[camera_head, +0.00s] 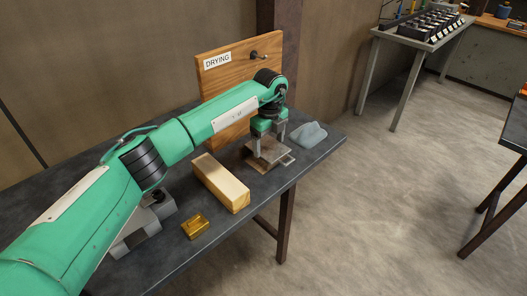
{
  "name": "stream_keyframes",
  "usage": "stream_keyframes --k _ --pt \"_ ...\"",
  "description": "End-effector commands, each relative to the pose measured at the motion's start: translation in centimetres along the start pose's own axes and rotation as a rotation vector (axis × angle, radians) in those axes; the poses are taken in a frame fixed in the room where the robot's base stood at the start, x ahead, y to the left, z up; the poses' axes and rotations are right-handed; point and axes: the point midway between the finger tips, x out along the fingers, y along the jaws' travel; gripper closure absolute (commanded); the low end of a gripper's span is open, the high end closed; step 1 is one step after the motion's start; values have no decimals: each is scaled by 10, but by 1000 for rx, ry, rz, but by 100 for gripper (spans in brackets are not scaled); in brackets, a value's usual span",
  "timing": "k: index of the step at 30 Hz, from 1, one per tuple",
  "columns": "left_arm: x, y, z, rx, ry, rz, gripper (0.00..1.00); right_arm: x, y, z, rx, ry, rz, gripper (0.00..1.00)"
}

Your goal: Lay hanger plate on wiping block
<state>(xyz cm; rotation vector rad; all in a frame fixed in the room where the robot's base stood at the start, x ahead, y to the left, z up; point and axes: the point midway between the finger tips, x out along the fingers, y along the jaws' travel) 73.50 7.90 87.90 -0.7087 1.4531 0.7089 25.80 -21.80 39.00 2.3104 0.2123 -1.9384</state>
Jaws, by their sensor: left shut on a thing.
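My left gripper (269,147) points down near the far right part of the dark bench. It is shut on a flat brownish-grey plate, seemingly the hanger plate (263,158), which has a small pale metal loop at its right edge. I cannot tell whether the plate touches the bench. A long pale wooden block, probably the wiping block (221,182), lies to the left of the plate, apart from it. Its visible top is bare. My right gripper is not in view.
A wooden board (226,64) marked DRYING, with a dark hook (259,56), stands behind. A grey-blue crumpled lump (309,134) lies right of the plate. A small brass-coloured piece (195,226) lies nearer. A grey metal piece (135,236) is partly behind my arm.

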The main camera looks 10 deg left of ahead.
Motion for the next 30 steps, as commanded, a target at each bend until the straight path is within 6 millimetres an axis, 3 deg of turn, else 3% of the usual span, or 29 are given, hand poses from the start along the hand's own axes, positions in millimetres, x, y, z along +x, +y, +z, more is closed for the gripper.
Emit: stream_keyframes --k 11,12,15,30 --pt "2 0 0 0 0 -1 50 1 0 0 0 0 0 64" --pt "2 0 0 0 0 -1 15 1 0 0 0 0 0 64" --pt "2 0 0 0 0 -1 0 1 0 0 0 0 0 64" --pt "0 0 0 0 0 0 0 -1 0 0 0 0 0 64"
